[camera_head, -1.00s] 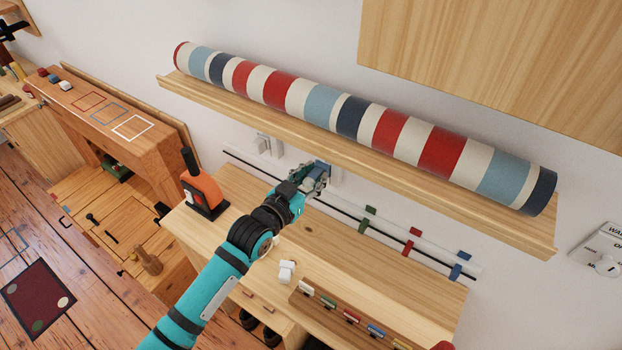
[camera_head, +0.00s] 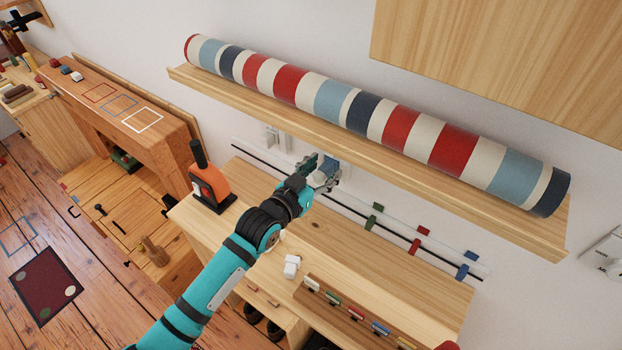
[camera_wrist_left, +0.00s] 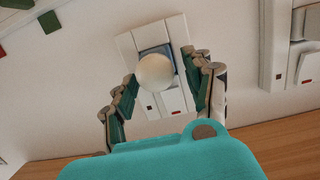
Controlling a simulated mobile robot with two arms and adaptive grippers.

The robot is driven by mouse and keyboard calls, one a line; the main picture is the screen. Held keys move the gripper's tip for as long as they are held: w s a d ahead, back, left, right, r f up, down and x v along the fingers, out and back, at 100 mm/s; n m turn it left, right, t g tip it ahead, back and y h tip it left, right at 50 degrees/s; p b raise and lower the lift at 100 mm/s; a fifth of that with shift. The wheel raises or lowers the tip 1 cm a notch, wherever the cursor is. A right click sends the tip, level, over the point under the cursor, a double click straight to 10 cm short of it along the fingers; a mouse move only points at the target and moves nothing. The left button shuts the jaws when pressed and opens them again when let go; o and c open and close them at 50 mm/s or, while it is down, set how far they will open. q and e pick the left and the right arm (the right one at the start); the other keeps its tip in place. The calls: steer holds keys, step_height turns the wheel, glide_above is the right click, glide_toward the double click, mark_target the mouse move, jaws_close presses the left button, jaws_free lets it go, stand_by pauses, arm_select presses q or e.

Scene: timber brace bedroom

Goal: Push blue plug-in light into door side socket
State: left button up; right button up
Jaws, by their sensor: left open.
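The blue plug-in light, a blue body with a round white globe (camera_wrist_left: 155,72), sits against a white wall socket plate (camera_wrist_left: 175,102) in the left wrist view. Its blue body (camera_wrist_left: 167,53) shows behind the globe; whether it is fully seated is hidden. My left gripper (camera_wrist_left: 165,78) is open, its fingers on either side of the light, with gaps visible. In the head view my left gripper (camera_head: 322,172) is at the wall below the shelf, partly covering the light and socket. A second white socket (camera_head: 273,138) is to its left. My right gripper is not in view.
A shelf (camera_head: 420,180) with a long striped roll (camera_head: 345,108) overhangs the gripper. Below are a desk top (camera_head: 350,260), an orange-and-black object (camera_head: 209,187), a small white block (camera_head: 291,266) and a wall rail with coloured clips (camera_head: 420,238).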

arm_select(q)
steer(key=v, duration=1.1)
steer(key=shift+s, duration=0.2)
steer(key=shift+a, duration=0.1)
steer(key=s+a+f+n+g+y, duration=0.2)
steer(key=s+a+f+g+y, duration=0.3)
steer(key=s+a, duration=0.45)
steer(key=s+a+f+n+g+y, duration=0.3)
steer(key=s+a+f+g+y, duration=0.25)
steer(key=s, duration=0.75)
steer(key=s+f+h+b, duration=0.25)
steer(key=f+b, duration=0.25)
steer(key=f, duration=2.9)
steer(key=s+a+f+g+y+b, duration=0.1)
steer(key=s+a+f+g+b, duration=0.1)
steer(key=s+f, duration=1.4)
step_height(320, 180, down, 2)
steer(key=shift+s+a+f+m+b, duration=0.2)
steer(key=shift+s+a+m+b, duration=0.15)
steer(key=shift+a+b, duration=0.3)
